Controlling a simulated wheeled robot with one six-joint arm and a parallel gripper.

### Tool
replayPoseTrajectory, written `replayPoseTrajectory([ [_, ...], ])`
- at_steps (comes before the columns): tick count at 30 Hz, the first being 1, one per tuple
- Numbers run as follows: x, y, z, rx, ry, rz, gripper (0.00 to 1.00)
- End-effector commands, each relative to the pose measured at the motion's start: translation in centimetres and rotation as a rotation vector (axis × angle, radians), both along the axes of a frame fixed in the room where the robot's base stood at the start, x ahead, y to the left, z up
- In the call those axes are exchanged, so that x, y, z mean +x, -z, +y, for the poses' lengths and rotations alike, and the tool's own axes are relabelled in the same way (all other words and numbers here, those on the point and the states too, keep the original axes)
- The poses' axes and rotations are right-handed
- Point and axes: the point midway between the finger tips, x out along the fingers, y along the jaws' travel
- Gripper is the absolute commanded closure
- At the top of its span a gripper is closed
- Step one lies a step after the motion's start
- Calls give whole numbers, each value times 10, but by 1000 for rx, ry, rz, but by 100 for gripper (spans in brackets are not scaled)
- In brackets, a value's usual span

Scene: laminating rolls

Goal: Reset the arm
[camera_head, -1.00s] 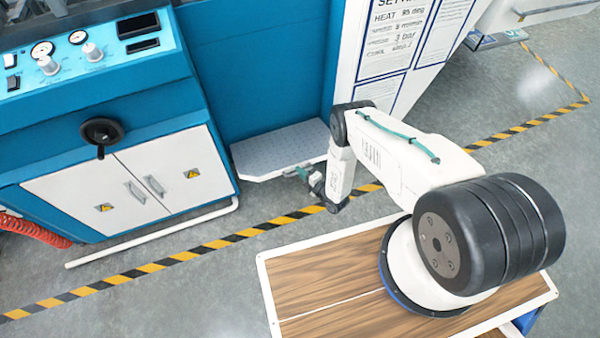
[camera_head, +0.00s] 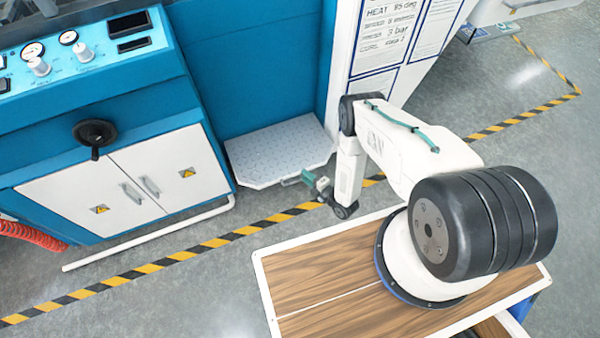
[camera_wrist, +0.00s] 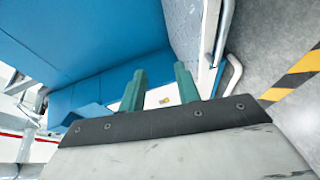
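My gripper (camera_head: 312,180) hangs at the end of my white arm, past the far edge of my wooden-topped base. It is near the front of a pale perforated step plate (camera_head: 280,152); I cannot tell the exact gap. In the wrist view, the two green fingers of my gripper (camera_wrist: 160,84) stand apart with nothing held between them. The plate also shows in the wrist view (camera_wrist: 184,30), beyond the right finger. The forearm is folded down from the elbow.
A white panel with printed settings (camera_head: 395,40) rises behind my arm. A white pipe (camera_head: 150,235) and yellow-black floor tape (camera_head: 215,243) run in front. Grey floor at right is clear.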

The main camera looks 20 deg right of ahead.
Motion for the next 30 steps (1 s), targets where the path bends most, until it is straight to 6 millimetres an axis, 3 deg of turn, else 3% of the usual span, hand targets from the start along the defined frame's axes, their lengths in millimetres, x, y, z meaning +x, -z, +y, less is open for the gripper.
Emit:
replayPoseTrajectory([
  [6,-14,-3,-7,0,0,-1,67],
  [24,-15,-1,-6,25,3,21,67],
  [28,-23,26,-7,68,21,195,67],
  [30,-40,48,-8,90,50,344,67],
])
